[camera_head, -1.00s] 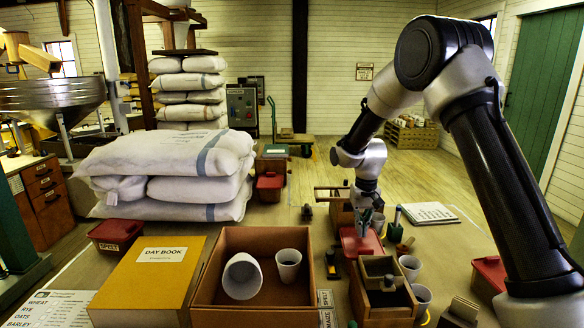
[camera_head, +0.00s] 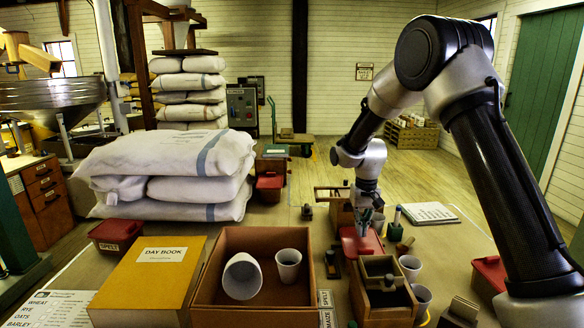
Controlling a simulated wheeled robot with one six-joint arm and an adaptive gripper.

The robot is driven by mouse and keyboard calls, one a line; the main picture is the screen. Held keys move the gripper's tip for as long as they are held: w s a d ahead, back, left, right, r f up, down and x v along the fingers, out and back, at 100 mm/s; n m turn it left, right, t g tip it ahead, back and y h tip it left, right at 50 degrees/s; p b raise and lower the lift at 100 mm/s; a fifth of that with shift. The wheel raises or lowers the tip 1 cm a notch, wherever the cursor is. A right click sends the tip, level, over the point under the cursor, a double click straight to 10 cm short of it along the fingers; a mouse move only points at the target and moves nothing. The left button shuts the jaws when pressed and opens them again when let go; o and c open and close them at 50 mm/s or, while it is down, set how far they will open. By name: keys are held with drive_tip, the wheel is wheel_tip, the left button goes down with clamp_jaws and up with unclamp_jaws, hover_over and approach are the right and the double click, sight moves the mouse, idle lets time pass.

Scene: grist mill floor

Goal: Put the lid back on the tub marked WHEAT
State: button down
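My gripper (camera_head: 364,226) points down at the red lid-like top (camera_head: 352,246) near the middle of the table. Its fingers are small and dark, and I cannot tell whether they are open, shut or touching the red piece. What lies under the red piece is mostly hidden by the wooden box in front. No tub with a readable WHEAT label shows. A red-lidded tub marked SPELT (camera_head: 117,233) stands at the left. Another red-lidded tub (camera_head: 270,183) is behind, beside the sacks, and a red one (camera_head: 490,270) is at the right; their labels are not readable.
A brown tray (camera_head: 212,288) holds two white cups, with the yellow day book (camera_head: 150,275) beside it. A wooden divided box (camera_head: 383,310) and white cups (camera_head: 410,266) stand in front of my gripper. White sacks (camera_head: 170,160) are piled at left; a paper pad (camera_head: 430,213) lies at right.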

sight(360, 239)
drive_tip(key=shift+f, duration=1.05)
idle(0.4)
drive_tip(key=shift+r, duration=0.1)
drive_tip(key=shift+r, duration=3.4)
drive_tip(key=shift+s, duration=0.15)
drive_tip(key=shift+n+g, duration=0.6)
drive_tip(key=s, duration=0.1)
drive_tip(key=s+d+f, duration=0.1)
drive_tip(key=s, duration=0.3)
drive_tip(key=shift+d+f, duration=0.15)
drive_tip(key=shift+d, duration=0.1)
drive_tip(key=s+d+r+t, duration=0.2)
drive_tip(key=s+d+r, duration=0.2)
drive_tip(key=s, duration=0.6)
drive_tip(key=s+d+r+t, duration=0.1)
drive_tip(key=s+d+r, duration=0.3)
drive_tip(key=s+r, duration=0.5)
drive_tip(key=s+d+r+m+t, duration=0.1)
drive_tip(key=s+d+r, duration=0.4)
drive_tip(key=s, duration=0.6)
drive_tip(key=shift+s+r+t, duration=0.35)
drive_tip(key=shift+r+t, duration=0.4)
drive_tip(key=shift+t, duration=0.05)
